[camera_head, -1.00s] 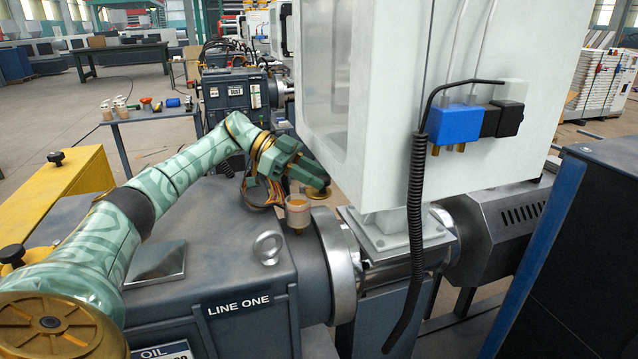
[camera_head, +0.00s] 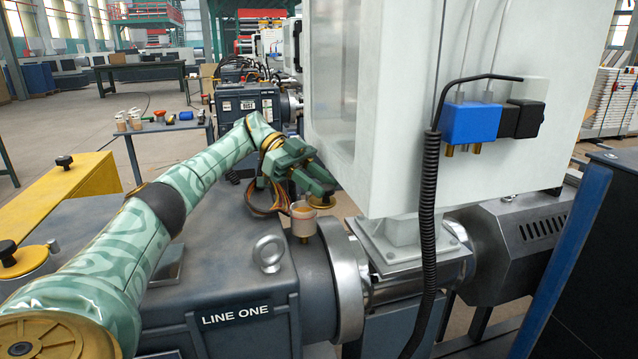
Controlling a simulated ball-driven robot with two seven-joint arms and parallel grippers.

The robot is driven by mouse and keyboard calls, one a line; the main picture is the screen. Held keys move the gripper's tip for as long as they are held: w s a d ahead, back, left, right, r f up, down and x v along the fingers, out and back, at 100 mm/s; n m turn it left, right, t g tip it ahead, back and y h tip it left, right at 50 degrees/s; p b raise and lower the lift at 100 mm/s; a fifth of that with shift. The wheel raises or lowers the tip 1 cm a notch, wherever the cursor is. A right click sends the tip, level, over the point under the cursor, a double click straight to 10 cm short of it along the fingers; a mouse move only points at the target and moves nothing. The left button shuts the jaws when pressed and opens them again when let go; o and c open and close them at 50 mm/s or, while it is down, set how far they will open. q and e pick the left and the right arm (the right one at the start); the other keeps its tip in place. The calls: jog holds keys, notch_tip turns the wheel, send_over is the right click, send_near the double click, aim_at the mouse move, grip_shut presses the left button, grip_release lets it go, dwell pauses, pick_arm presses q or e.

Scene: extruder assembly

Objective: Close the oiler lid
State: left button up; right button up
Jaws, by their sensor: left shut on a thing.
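The oiler (camera_head: 303,222) is a small clear cup with amber contents, upright on the dark grey LINE ONE housing. Its brass lid (camera_head: 322,201) is a round disc just right of and slightly above the cup's rim. The cup's mouth looks uncovered. My left gripper (camera_head: 320,189) comes in from the upper left over the cup, with its green fingers shut on the lid. The fingers partly cover the lid, so its hinge and exact contact cannot be seen. My right gripper is not in view.
A steel lifting eye (camera_head: 268,254) stands left of the oiler on the housing. A big white cabinet (camera_head: 385,110) rises close to the right of my gripper. A black corrugated hose (camera_head: 430,210) hangs in front of it. A steel flange (camera_head: 345,275) lies right of the oiler.

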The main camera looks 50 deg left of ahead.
pick_arm(q)
jog(key=o, duration=0.9)
jog(key=shift+f, duration=0.1)
jog(key=shift+o, duration=0.2)
